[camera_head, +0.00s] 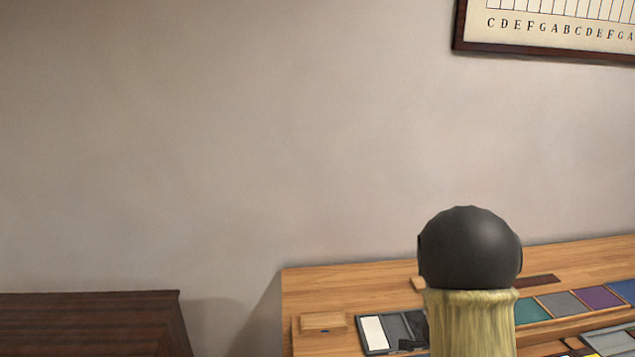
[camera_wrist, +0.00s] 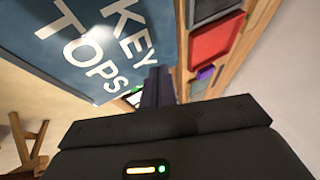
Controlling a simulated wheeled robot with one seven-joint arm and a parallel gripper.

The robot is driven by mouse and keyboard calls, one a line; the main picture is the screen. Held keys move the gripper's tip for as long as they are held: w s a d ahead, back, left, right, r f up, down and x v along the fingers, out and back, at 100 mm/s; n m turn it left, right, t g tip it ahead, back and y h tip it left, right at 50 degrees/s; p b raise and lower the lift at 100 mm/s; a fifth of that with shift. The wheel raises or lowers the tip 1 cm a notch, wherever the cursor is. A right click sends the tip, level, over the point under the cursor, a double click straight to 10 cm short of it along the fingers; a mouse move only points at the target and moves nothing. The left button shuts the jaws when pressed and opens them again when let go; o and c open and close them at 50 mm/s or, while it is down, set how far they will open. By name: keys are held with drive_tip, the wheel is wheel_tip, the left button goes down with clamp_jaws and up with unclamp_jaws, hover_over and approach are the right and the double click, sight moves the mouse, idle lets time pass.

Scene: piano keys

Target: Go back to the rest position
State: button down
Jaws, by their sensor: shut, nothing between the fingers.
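My gripper (camera_wrist: 157,86) shows in the wrist view, with its dark fingers together and nothing between them. It points toward the edge of a blue panel (camera_wrist: 85,45) with the white words "KEY TOPS", and I cannot tell if it touches it. In the head view my arm rises in front of the wooden table (camera_head: 335,280) and hides part of it. The gripper itself is not clear there.
On the table lie a tray with a white piece (camera_head: 375,333) and a row of coloured squares (camera_head: 562,304). A dark wooden piece of furniture (camera_head: 85,325) stands at left. A framed note chart (camera_head: 550,30) hangs on the wall.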

drive_tip(key=s+a+r+n+y, duration=0.2)
drive_tip(key=a+n, duration=0.2)
drive_tip(key=a, duration=0.1)
drive_tip(key=s+a+r+n+y, duration=0.2)
drive_tip(key=a+r+n, duration=0.15)
drive_tip(key=a, duration=0.25)
drive_tip(key=s+a+r+n+g, duration=0.1)
drive_tip(key=s+a+n, duration=0.2)
drive_tip(key=s+n, duration=0.2)
drive_tip(key=s+a+r+n+g+p, duration=0.1)
drive_tip(key=s+a+r+n, duration=0.1)
drive_tip(key=s+n, duration=0.3)
drive_tip(key=shift+s+a+y, duration=0.35)
drive_tip(key=shift+a+y, duration=0.05)
drive_tip(key=shift+a, duration=0.1)
